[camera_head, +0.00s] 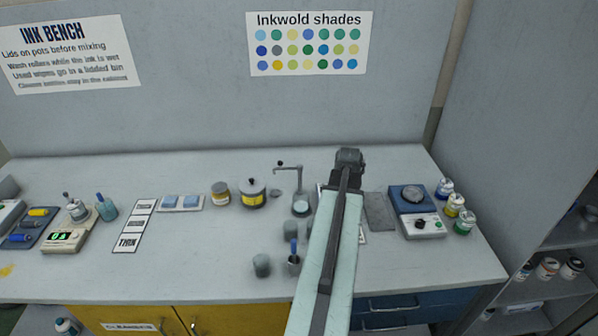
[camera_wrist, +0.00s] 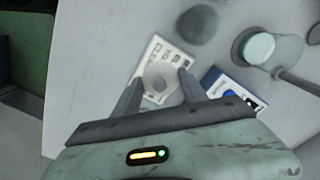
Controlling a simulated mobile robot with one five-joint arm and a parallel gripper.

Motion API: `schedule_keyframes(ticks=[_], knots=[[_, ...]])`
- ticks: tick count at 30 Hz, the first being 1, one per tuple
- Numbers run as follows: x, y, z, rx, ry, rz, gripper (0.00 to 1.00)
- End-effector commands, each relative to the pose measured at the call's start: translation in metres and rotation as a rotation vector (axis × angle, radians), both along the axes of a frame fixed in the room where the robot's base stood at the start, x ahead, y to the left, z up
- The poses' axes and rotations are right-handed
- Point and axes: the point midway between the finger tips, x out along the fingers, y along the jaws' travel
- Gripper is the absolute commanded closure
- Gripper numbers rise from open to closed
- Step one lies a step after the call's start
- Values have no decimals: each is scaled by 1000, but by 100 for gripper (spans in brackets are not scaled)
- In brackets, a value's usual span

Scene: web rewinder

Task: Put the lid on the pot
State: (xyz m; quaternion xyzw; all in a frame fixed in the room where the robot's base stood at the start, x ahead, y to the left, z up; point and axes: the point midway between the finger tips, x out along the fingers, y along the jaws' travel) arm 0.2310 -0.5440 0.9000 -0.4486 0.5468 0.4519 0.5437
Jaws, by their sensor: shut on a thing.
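In the wrist view my gripper (camera_wrist: 160,84) is shut on a round grey piece that looks like the lid (camera_wrist: 158,70), above a white printed card. In the head view my arm hides the fingers and the lid. A steel-grey pot (camera_head: 253,198) with a yellow label and dark top stands on the bench, left of my arm. A small metal pot (camera_head: 77,210) stands on the scale at far left. I cannot tell for certain which one the lid belongs to.
A tap-like stand (camera_head: 301,208) with a pale disc is just left of my arm. A blue-topped device (camera_head: 411,198) and ink bottles (camera_head: 454,206) are on the right. The bench front left of the cups is clear.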

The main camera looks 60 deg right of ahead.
Motion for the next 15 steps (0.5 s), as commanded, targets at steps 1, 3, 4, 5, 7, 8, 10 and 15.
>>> schedule_keyframes(ticks=[1, 3, 4, 5, 7, 8, 10, 15], knots=[[23, -12, 20, 1, 3, 35, 87], [57, -23, 35, 0, 9, 88, 87], [71, -27, 42, 1, 12, 111, 87], [86, -30, 48, 1, 14, 134, 87], [119, -35, 61, 0, 21, 185, 87], [132, -37, 65, 0, 25, 205, 87], [157, -39, 73, 0, 29, 241, 87], [185, -38, 79, -1, 35, 285, 87]])
